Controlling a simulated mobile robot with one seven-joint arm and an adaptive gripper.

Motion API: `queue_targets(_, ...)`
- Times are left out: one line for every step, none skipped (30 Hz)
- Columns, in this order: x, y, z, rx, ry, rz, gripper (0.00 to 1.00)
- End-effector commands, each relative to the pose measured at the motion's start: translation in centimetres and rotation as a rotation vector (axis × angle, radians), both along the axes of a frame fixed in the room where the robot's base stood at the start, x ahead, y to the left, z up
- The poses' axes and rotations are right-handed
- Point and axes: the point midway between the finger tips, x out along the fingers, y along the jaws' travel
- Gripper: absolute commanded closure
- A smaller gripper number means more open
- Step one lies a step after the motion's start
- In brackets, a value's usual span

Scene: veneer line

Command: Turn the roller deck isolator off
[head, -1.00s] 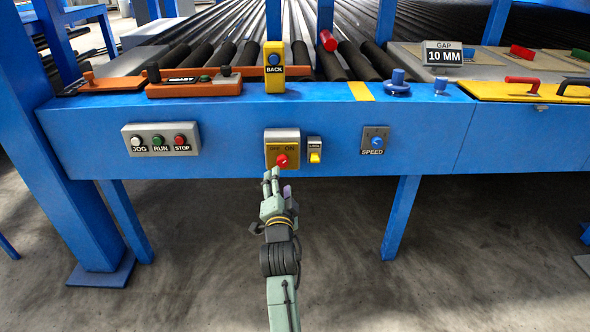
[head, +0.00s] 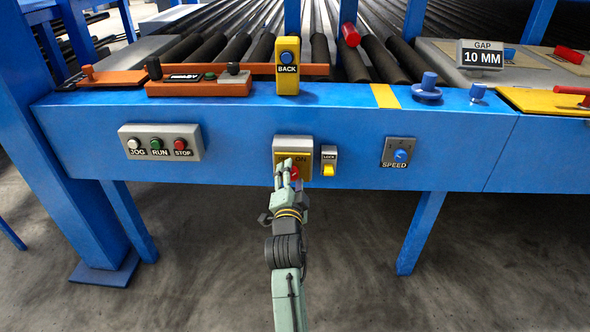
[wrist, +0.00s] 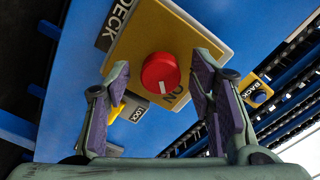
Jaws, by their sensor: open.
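The deck isolator is a red round knob (head: 295,173) on a yellow plate (head: 307,150) on the blue front beam. In the wrist view the knob (wrist: 160,70) is large, and its white mark points down towards the ON lettering. A DECK label (wrist: 115,20) shows beside the plate. My gripper (head: 287,170) is in front of the plate and partly covers the plate and knob in the head view. In the wrist view its open fingers (wrist: 161,68) stand on either side of the knob, with gaps; I see no contact.
A yellow LOCK switch (head: 328,165) sits just right of the plate. The JOG, RUN, STOP box (head: 160,142) is left, the SPEED dial (head: 399,154) right. The yellow BACK box (head: 287,66) stands above. The floor below the beam is open.

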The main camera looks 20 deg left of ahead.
Motion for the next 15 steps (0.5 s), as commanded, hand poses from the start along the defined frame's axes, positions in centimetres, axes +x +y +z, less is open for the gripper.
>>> queue_targets(-0.07, 0.06, -0.01, 0.0, 0.0, 0.0, 0.51)
queue_targets(-0.08, 0.08, -0.02, 0.0, 0.0, 0.0, 0.51)
queue_targets(-0.1, 0.09, -0.01, -0.001, 0.0, 0.0, 0.51)
queue_targets(-0.11, 0.09, -0.01, -0.001, 0.0, 0.0, 0.51)
queue_targets(-0.11, 0.09, -0.01, -0.001, 0.0, 0.0, 0.51)
queue_targets(-0.11, 0.1, -0.01, -0.001, 0.0, 0.0, 0.51)
queue_targets(-0.11, 0.1, -0.01, -0.001, 0.0, 0.0, 0.51)
queue_targets(-0.11, 0.09, -0.01, -0.001, 0.0, 0.0, 0.51)
queue_targets(-0.11, 0.09, -0.01, 0.0, 0.0, 0.0, 0.51)
queue_targets(-0.11, 0.09, -0.01, 0.0, 0.0, 0.0, 0.51)
queue_targets(-0.11, 0.08, -0.01, 0.0, 0.0, 0.0, 0.51)
queue_targets(-0.1, 0.09, -0.01, 0.0, 0.0, 0.0, 0.52)
queue_targets(-0.1, 0.09, -0.01, 0.0, 0.0, 0.0, 0.54)
queue_targets(-0.1, 0.09, -0.01, 0.0, 0.0, 0.0, 0.56)
queue_targets(-0.1, 0.08, -0.02, 0.0, 0.0, 0.0, 0.58)
